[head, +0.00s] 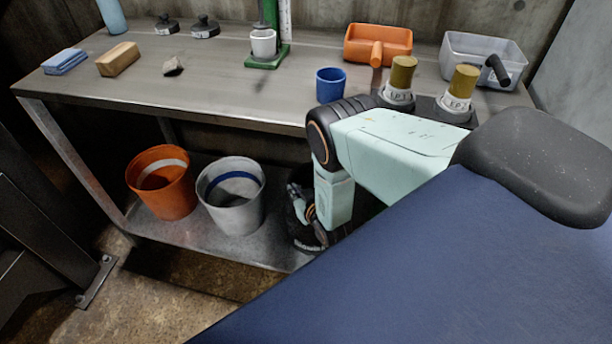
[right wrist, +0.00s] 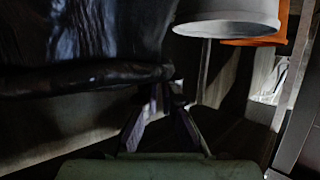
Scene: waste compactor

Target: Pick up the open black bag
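The open black bag (head: 298,231) is a dark shape on the lower shelf, right of the white bucket, mostly hidden behind my right arm. In the right wrist view the bag (right wrist: 85,40) fills the upper left, with shiny dark folds and a thick dark rim. My right gripper (head: 305,210) reaches down to the bag below the table top. In the right wrist view the two fingers of the right gripper (right wrist: 167,90) come together at the right end of the rim and look closed on it. The light is dim there. My left gripper is not in view.
A white bucket (head: 232,212) and an orange bucket (head: 160,195) stand left of the bag on the shelf (head: 195,240). The table top (head: 190,85) is above, with a blue cup (head: 329,86), orange bin (head: 377,42) and grey bin (head: 470,48). The table edge is close to my right arm.

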